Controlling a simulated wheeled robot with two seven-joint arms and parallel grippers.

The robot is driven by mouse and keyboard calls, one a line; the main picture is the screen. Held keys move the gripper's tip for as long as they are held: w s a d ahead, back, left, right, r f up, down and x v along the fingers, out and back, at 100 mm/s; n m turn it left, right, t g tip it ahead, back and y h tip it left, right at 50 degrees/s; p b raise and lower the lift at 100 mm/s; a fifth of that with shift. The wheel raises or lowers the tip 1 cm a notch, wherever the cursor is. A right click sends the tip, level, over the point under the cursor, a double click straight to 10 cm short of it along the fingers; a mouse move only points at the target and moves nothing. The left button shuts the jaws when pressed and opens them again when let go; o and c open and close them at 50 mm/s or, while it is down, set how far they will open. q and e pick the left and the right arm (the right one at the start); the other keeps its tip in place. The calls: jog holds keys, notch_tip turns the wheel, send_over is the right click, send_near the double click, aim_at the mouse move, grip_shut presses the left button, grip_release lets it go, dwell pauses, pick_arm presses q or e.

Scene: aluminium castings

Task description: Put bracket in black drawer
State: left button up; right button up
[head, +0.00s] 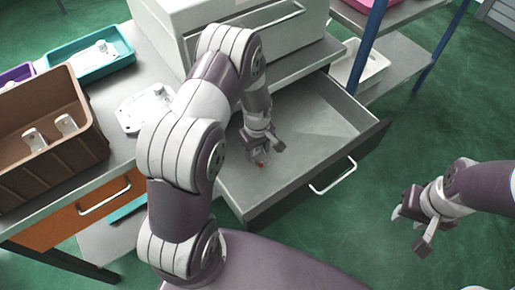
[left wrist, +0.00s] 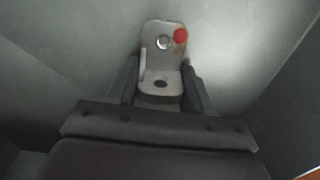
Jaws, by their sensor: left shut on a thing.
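The black drawer (head: 357,158) is pulled open, with a dark front, a light handle and a grey interior. My left gripper (head: 260,156) reaches down inside the drawer, near its left part. In the left wrist view the gripper (left wrist: 163,92) is shut on a pale metal bracket (left wrist: 152,56), with a finger on each side. The bracket has an upright plate with a hole, a red dot and a lower hole. In the head view the bracket is mostly hidden by the gripper. I cannot tell if it touches the drawer floor. My right gripper (head: 419,220) is open and empty above the green floor.
A brown crate (head: 85,158) with metal parts stands at the left of the bench. A teal tray (head: 108,68) and a pale casting (head: 150,108) lie behind it. An orange drawer (head: 75,218) is below. A white cabinet (head: 180,22) and blue post (head: 371,40) stand beyond the open drawer.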

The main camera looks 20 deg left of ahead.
aim_at(257, 156)
pick_arm(q)
jog(key=shift+r, duration=0.1)
jog(key=o, duration=1.1)
jog(key=shift+c, duration=0.2)
notch_tip(257, 156, up, 13)
jog(key=m+p, duration=0.1)
jog(key=p, duration=0.1)
jog(key=s+d+r+m, duration=0.2)
jog(key=s+r+m, duration=0.1)
jog(key=s+m, duration=0.2)
jog(key=s+d+r+m+t, duration=0.1)
jog(key=s+r+m, duration=0.3)
jog(key=s, duration=0.4)
jog(key=shift+d+r+m+t, duration=0.3)
jog(key=shift+d+m, duration=0.1)
jog(key=shift+m, duration=0.3)
